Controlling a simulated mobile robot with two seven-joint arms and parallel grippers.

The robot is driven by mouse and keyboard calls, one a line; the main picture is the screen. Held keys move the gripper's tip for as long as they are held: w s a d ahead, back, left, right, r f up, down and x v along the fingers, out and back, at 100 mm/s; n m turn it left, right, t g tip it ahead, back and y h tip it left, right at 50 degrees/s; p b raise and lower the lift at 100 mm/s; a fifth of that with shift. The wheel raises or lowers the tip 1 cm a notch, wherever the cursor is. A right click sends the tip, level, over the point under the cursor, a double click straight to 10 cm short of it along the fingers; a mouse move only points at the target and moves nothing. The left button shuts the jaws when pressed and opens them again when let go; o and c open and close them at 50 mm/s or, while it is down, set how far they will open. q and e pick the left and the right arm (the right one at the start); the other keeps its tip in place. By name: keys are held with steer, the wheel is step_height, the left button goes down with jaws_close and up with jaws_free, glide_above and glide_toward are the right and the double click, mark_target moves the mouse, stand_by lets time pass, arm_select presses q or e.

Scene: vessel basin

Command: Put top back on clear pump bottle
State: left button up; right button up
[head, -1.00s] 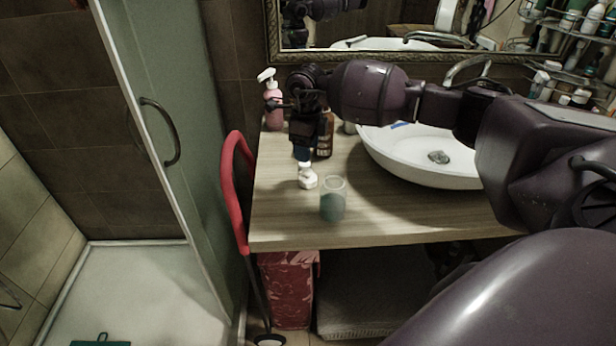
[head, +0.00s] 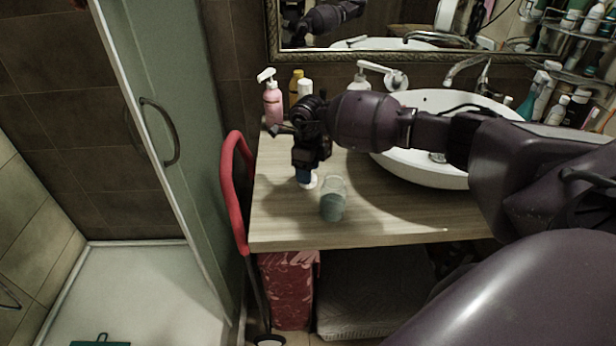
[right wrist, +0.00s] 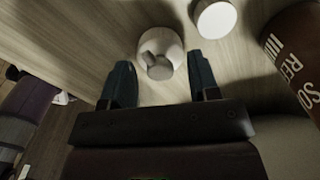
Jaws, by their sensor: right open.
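The clear pump bottle (head: 333,203), a small see-through bluish vessel without a top, stands upright near the counter's front edge. The white top (head: 311,181) is on the counter just behind and left of it, partly hidden by my right gripper. My right gripper (head: 305,175) points down at the top, with its blue fingers apart. In the right wrist view, the top (right wrist: 160,52) lies in line with the gap between the fingertips (right wrist: 162,80), and neither finger clearly touches it. My left gripper is not in view.
A white round object (right wrist: 215,18) and a brown lettered bottle (right wrist: 296,48) are close by in the right wrist view. The white basin (head: 410,165) is to the right. Wood counter (head: 285,225) is free in front.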

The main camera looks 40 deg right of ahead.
steer(key=shift+f, duration=0.25)
steer(key=c, duration=1)
step_height(320, 180, up, 20)
steer(key=shift+p, duration=0.3)
